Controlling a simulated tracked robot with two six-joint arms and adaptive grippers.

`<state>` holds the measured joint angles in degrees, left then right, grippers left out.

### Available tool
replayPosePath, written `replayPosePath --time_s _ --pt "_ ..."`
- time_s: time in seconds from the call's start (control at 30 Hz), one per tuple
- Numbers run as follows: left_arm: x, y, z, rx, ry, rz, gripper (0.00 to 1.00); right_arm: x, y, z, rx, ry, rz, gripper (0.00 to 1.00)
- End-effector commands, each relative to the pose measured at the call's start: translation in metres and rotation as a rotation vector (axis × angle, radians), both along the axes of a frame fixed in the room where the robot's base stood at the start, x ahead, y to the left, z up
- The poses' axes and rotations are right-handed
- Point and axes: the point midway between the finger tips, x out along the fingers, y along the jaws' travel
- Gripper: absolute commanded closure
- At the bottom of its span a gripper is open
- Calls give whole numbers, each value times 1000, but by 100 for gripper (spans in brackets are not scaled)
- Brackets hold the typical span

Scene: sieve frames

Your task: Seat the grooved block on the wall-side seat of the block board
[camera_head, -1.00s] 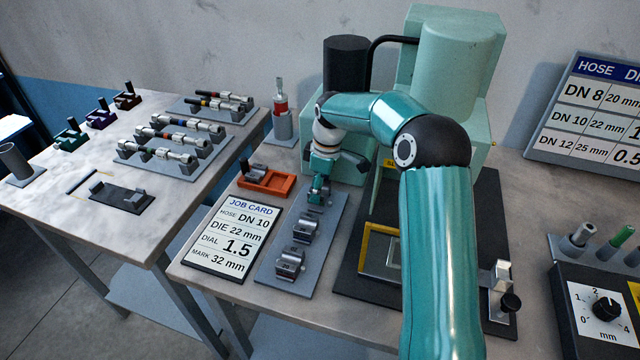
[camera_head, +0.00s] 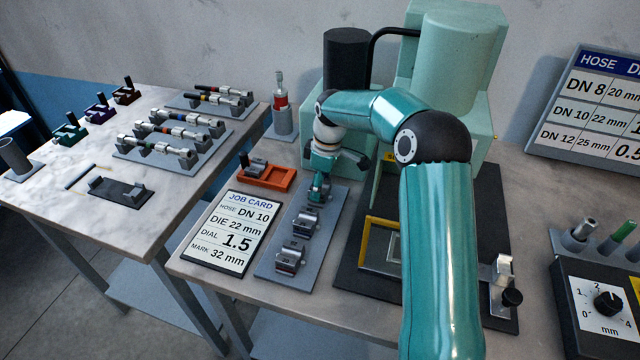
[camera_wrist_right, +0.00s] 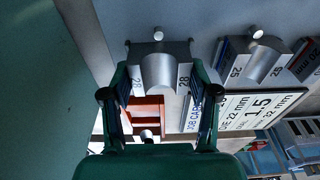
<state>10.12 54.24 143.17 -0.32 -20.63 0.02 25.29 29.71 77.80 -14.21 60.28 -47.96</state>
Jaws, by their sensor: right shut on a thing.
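The block board (camera_head: 330,222) is a long grey plate on the near bench. Two grooved blocks stand on it, a middle one (camera_head: 305,222) and a near one (camera_head: 292,254). My right gripper (camera_head: 319,192) is at the board's wall-side end. In the right wrist view its fingers (camera_wrist_right: 155,100) are shut on a grooved block (camera_wrist_right: 158,68) marked 28, one finger each side. The block looks level with the neighbouring block (camera_wrist_right: 262,60) marked 25. Its underside is hidden, so I cannot tell whether it touches the seat. My left gripper is out of view.
An orange tray (camera_head: 280,184) and the job card (camera_head: 232,235) lie left of the board. The green press (camera_head: 450,60) and its dark base (camera_head: 350,283) stand close on the right. A bottle in a grey holder (camera_head: 282,122) is behind.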

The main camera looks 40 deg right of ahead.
Motion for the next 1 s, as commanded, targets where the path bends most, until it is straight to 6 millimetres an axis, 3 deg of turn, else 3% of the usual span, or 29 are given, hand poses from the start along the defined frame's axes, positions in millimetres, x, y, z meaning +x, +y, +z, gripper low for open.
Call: replayPosePath --time_s 0.77,0.8,0.97,1.0 --pt "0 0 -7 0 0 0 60 0 0 -9 -1 -3 0 100" --pt "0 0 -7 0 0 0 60 0 0 -9 -1 -3 0 38" --pt "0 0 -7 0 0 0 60 0 0 -9 -1 -2 0 12" --pt "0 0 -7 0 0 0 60 0 0 -9 0 -1 0 11"
